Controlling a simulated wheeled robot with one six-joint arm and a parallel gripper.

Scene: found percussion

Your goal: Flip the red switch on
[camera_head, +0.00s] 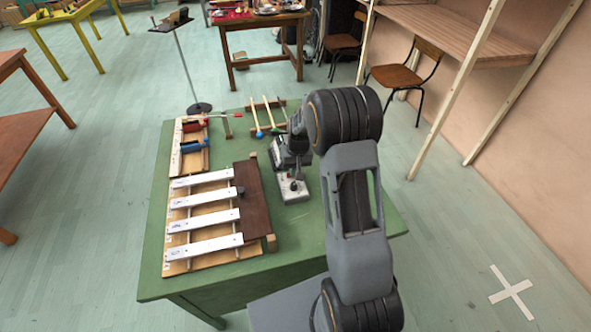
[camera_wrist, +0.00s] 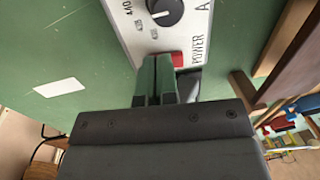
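The red switch (camera_wrist: 178,59) sits on a white panel (camera_wrist: 140,35) beside the word POWER in the wrist view. The panel belongs to a small white box (camera_head: 295,196) on the green table in the head view. My gripper (camera_wrist: 157,57) has its two dark green fingers side by side with no clear gap, and nothing shows between them. The fingertips are right at the red switch, and the right finger appears to overlap its lower left edge. I cannot tell whether they touch it or which way the switch is set. In the head view my gripper (camera_head: 291,168) is over the box's far end.
A black knob (camera_wrist: 165,10) is on the same panel. Left of the box are a dark wooden block (camera_head: 252,200) and a bar instrument with white bars (camera_head: 205,217). Mallets (camera_head: 258,118) lie behind. The green table's (camera_head: 325,228) front right is partly clear.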

